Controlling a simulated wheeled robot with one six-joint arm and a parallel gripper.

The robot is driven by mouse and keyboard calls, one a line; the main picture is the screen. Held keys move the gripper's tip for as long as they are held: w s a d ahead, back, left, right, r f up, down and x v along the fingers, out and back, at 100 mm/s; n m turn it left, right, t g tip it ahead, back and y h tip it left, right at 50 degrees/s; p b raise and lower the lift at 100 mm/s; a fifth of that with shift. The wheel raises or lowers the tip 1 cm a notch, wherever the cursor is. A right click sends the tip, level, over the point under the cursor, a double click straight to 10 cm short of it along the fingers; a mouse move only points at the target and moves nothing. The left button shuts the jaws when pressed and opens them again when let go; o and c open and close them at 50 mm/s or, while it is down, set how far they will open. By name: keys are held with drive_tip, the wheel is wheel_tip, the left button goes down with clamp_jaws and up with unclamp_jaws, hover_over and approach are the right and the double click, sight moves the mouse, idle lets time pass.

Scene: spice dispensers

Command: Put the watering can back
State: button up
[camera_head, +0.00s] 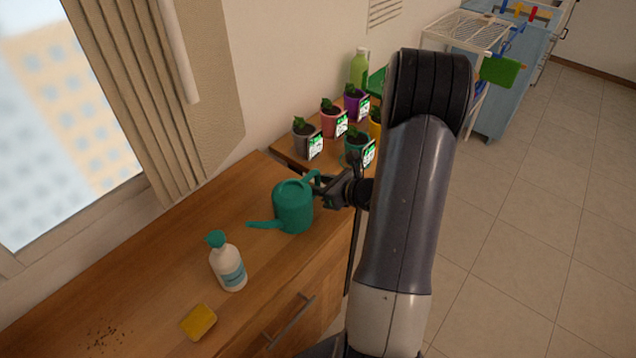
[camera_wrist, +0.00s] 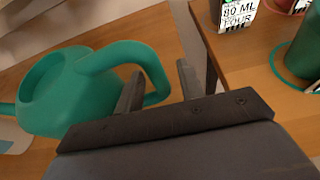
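The green watering can (camera_head: 293,207) stands upright on the wooden counter, near its right end. Its spout points left and its handle points right, towards my gripper (camera_head: 322,187). In the wrist view the can (camera_wrist: 58,95) is at the left, and its looped handle reaches between the two dark fingers of my gripper (camera_wrist: 159,70). The left finger is within the loop and the right finger is outside it. The fingers are apart, with gaps beside the handle, so the gripper looks open. My arm hides part of the area to the right.
A white pump bottle (camera_head: 228,266), a yellow sponge (camera_head: 199,322) and dark crumbs (camera_head: 105,337) are on the counter (camera_head: 150,290). Several potted plants with labels, including a pink pot (camera_head: 333,125), stand on a lower wooden surface behind. A green bottle (camera_head: 359,70) stands by the wall.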

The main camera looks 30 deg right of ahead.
drive_tip(key=v, duration=1.1)
drive_tip(key=shift+s+r, duration=0.15)
drive_tip(key=shift+s, duration=0.15)
